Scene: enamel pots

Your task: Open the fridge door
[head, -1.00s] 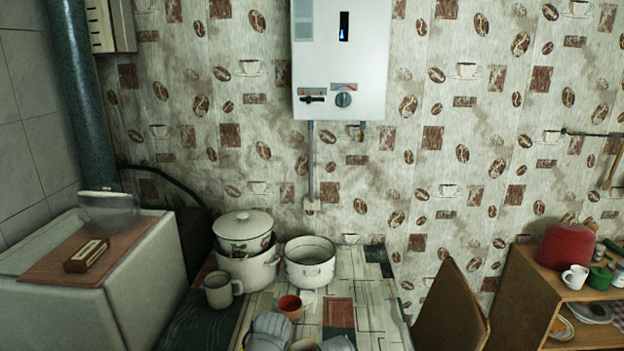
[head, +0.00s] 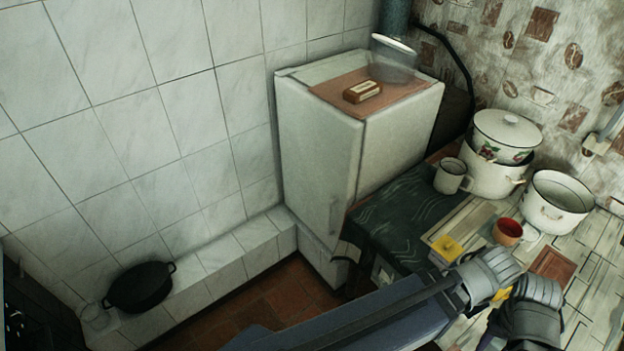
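The white fridge (head: 400,125) stands in the corner against the tiled wall, in the upper middle of the head view. Its door (head: 318,150) faces the front left and looks shut. A slim handle (head: 333,215) shows low on the door near its right edge. My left gripper (head: 490,275) and my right gripper (head: 535,300) are side by side over the table, to the right of the fridge and away from the handle. Whether their fingers are open or shut cannot be made out.
The table (head: 405,205) beside the fridge holds several pots, a mug (head: 450,177) and a red cup (head: 508,232). A small box (head: 362,92) lies on the fridge top. A black pot (head: 140,287) sits on the tiled ledge. Tiled floor (head: 285,295) shows before the fridge.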

